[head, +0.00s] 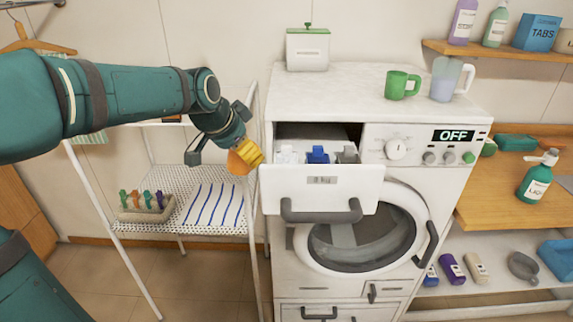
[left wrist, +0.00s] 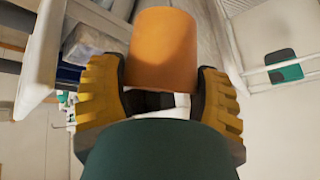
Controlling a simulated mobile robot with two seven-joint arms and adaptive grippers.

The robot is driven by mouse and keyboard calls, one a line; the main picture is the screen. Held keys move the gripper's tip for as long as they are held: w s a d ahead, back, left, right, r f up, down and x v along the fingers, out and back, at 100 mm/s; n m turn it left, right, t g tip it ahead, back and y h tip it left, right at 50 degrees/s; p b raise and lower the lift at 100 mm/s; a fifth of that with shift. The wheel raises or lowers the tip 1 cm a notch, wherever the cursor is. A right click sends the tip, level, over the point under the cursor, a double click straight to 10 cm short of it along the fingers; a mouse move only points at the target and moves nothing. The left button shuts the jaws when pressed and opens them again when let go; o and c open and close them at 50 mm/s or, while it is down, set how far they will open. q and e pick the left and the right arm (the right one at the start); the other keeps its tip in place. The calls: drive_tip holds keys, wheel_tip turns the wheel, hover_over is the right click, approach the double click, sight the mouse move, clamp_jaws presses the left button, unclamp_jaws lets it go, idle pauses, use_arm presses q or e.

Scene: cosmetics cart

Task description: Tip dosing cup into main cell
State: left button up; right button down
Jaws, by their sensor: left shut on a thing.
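My left gripper (head: 247,153) is shut on the orange dosing cup (head: 238,163), just left of the open detergent drawer (head: 319,188) of the washing machine. In the left wrist view the yellow fingers of the gripper (left wrist: 160,88) press on both sides of the cup (left wrist: 163,48). The cup looks tilted in the head view; its mouth and contents cannot be made out. The drawer's cells show a whitish part at left (head: 287,156), a blue insert (head: 318,155) in the middle and a grey insert (head: 348,155) at right. Their floors are hidden behind the drawer front.
The machine top holds a white canister (head: 308,50), a green mug (head: 401,85) and a clear jug (head: 446,80). A rack (head: 180,226) with a pegged basket (head: 146,208) stands at left. The display reads OFF, and the round door (head: 362,235) is below the drawer.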

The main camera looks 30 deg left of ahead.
sight(230, 154)
use_arm(q)
drive_tip(key=shift+s+a+f+b, duration=0.2)
drive_tip(key=shift+b, duration=0.1)
drive_tip(key=b, duration=0.2)
drive_tip(key=s+a+t+h+b, duration=0.1)
drive_tip(key=b, duration=0.1)
drive_tip(key=shift+a+f+n+t+h, duration=0.1)
drive_tip(key=shift+f+n+t+h, duration=0.2)
drive_tip(key=shift+f, duration=0.05)
drive_tip(key=shift+s+a+t+h+b, duration=0.3)
drive_tip(key=shift+a+t+b, duration=0.1)
drive_tip(key=shift+b, duration=0.85)
drive_tip(key=shift+w+f, duration=0.1)
